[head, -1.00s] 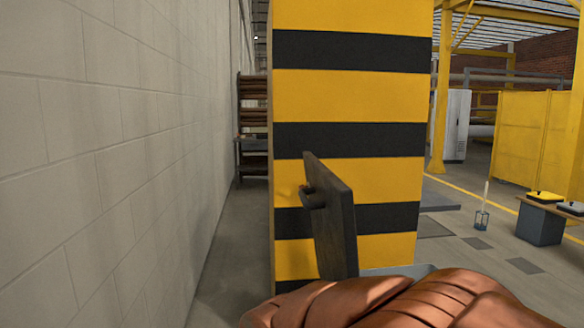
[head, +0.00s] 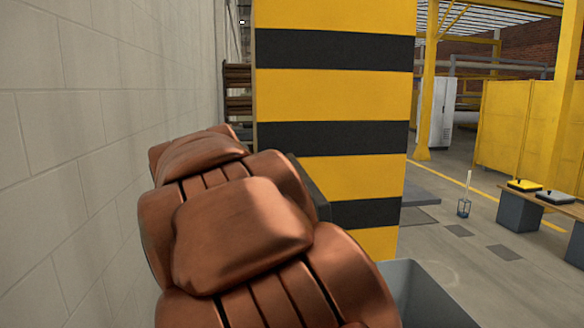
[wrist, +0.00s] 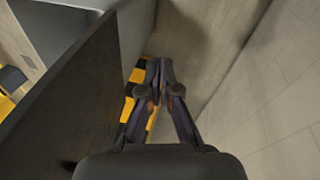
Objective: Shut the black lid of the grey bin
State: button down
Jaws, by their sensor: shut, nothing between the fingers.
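The black lid (wrist: 75,95) stands up on edge as a dark panel at the left of the wrist view. In the head view only a dark sliver of the lid (head: 313,190) shows past my copper arm. The grey bin (head: 428,298) shows at the bottom of the head view, right of my arm, with its top open. My gripper (wrist: 161,72) is shut and empty. It is on the lid's wall side, beside the panel and seemingly apart from it. My arm hides the gripper in the head view, along with the lid's handle.
A pale block wall (head: 60,170) runs close along the left. A yellow-and-black striped pillar (head: 335,100) stands just behind the lid. Open floor (head: 480,265) lies to the right, with a low bench (head: 565,208) farther off.

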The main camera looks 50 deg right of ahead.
jog(key=w+d+r+m+h+p, duration=0.15)
jog(key=w+d+r, duration=0.25)
jog(key=r, duration=0.4)
jog(key=w+d+r+m+h+p, duration=0.1)
jog(key=w+d+r+h+p, duration=0.2)
jog(key=r, duration=0.4)
jog(key=w+d+r+m+p, duration=0.1)
jog(key=w+d+r+p, duration=0.1)
jog(key=w+d+r, duration=0.45)
jog(key=s+d+f+p, duration=0.3)
jog(key=d+f, duration=0.1)
jog(key=d, duration=0.4)
jog(key=shift+f+t, duration=0.3)
jog(key=shift+f, duration=0.05)
jog(key=shift+s, duration=0.1)
